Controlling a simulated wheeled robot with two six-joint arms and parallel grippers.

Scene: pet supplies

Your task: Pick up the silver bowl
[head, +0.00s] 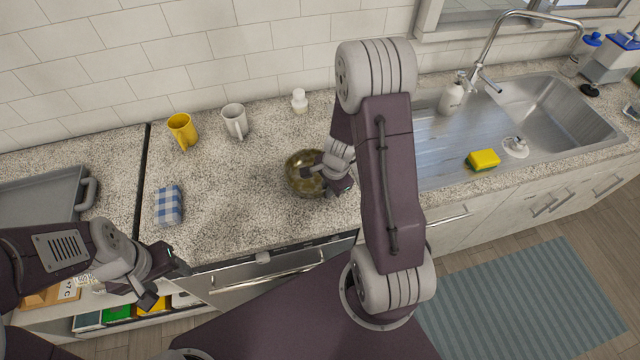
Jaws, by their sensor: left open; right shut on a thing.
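The bowl (297,183) stands upright on the speckled counter in the middle of the head view. It is round and metallic, with a brownish-gold tint inside. My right gripper (318,172) reaches it from the right and is shut on its rim; the fingertips are partly hidden by the wrist. I cannot tell whether the bowl is clear of the counter. My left gripper (166,281) is open and empty, low at the left in front of the counter's edge.
A yellow mug (182,130), a white mug (234,121) and a small white bottle (299,101) stand along the wall. A folded checked cloth (169,205) lies left of the bowl. The sink (560,105), with a yellow sponge (484,159), is at right.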

